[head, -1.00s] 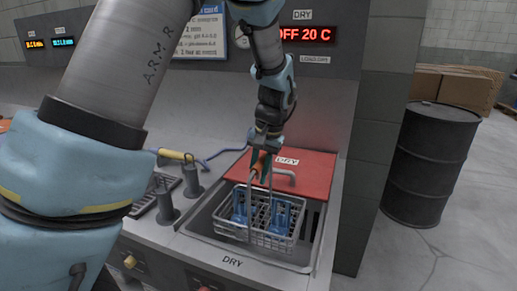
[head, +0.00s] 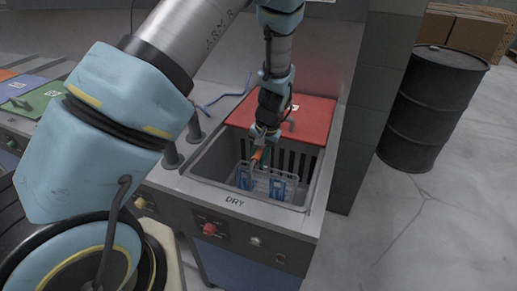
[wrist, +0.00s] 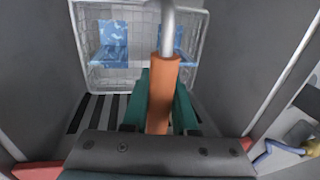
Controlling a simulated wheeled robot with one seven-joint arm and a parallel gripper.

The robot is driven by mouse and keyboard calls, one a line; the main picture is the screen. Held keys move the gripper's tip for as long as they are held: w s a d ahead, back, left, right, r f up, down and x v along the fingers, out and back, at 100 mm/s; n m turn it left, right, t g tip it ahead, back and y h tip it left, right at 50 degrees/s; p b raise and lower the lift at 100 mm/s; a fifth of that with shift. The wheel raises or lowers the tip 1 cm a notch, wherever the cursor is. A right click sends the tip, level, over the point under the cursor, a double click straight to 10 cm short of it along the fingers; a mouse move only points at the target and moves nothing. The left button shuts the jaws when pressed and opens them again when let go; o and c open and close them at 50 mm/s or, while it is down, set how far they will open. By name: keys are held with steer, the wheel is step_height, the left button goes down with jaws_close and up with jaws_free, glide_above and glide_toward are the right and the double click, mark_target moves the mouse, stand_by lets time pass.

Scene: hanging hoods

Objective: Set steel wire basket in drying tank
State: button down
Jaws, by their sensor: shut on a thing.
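The steel wire basket (head: 262,184) hangs inside the drying tank (head: 200,180), below the tank's rim, with blue parts (head: 277,187) in it. In the wrist view the basket (wrist: 140,78) shows with its blue parts near its far side, and the slotted tank floor or wall shows past it. My gripper (head: 260,153) is shut on the basket's orange handle grip (wrist: 162,85), its green fingers on either side. The front wall of the tank hides the basket's underside, so I cannot tell whether it touches the bottom.
The red lid (head: 283,115) stands open behind the tank opening. A grey pillar (head: 357,150) rises close on the right, with a black barrel (head: 432,105) beyond it.

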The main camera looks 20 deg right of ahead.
steer(key=shift+f, duration=0.35)
steer(key=shift+f+b, duration=0.3)
steer(key=shift+f, duration=0.2)
steer(key=c, duration=0.7)
jaws_free()
steer(key=shift+r+p, duration=0.5)
steer(key=shift+r, duration=0.35)
steer(key=shift+s+d+r+b, duration=0.15)
steer(key=shift+r+b, duration=0.2)
steer(key=shift+b, duration=0.25)
steer(key=r+b, duration=0.1)
steer(key=r, duration=0.2)
steer(key=s+d+r+b, duration=0.1)
steer(key=r, duration=0.3)
steer(key=r+b, duration=0.1)
steer(key=r, duration=0.2)
steer(key=shift+s+d+r, duration=0.15)
steer(key=shift+d+r, duration=0.05)
steer(key=shift+r, duration=0.1)
